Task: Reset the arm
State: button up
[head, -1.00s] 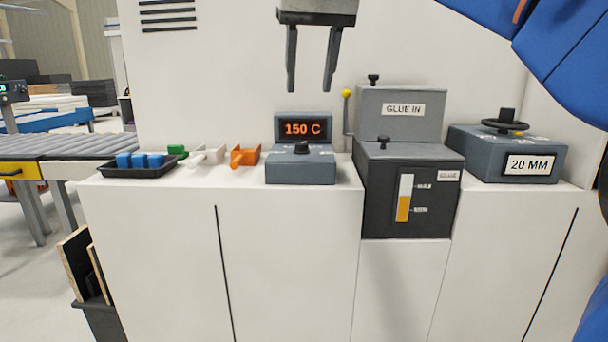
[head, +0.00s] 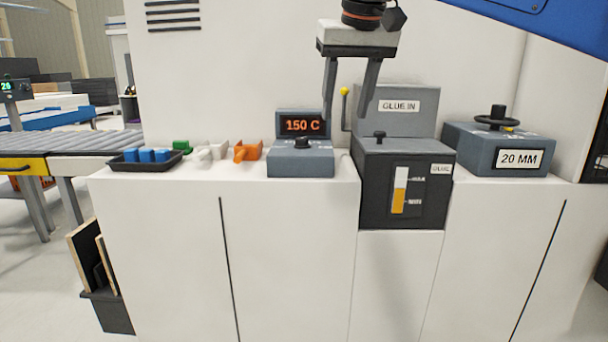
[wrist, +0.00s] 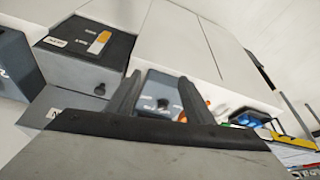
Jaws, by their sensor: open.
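My gripper (head: 347,115) hangs in the upper middle of the head view, fingers pointing down, open and empty. It is above and in front of the gap between the temperature unit (head: 301,160), whose display reads 150 C, and the grey glue box (head: 376,195). The left finger overlaps the right edge of the display in the picture; I see no contact. In the wrist view my gripper's two fingers (wrist: 150,98) show apart, with the temperature unit (wrist: 160,95) partly between and beyond them.
The white counter (head: 225,181) holds a black tray (head: 146,163) of blue pieces, a green piece (head: 182,147), a white piece (head: 213,151) and an orange piece (head: 248,151). A 20 MM handwheel unit (head: 475,152) stands at right. A roller conveyor (head: 80,143) is far left.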

jog(key=s+d+f, duration=0.7)
jog(key=f, duration=0.6)
jog(key=s+d+f+m, duration=0.1)
jog(key=s+d+f, duration=0.6)
jog(key=f, duration=0.6)
jog(key=s+d+f+m, duration=0.1)
jog(key=s+d+f, duration=0.6)
jog(key=f, duration=0.7)
jog(key=shift+s+h, duration=0.4)
jog(key=shift+s, duration=0.25)
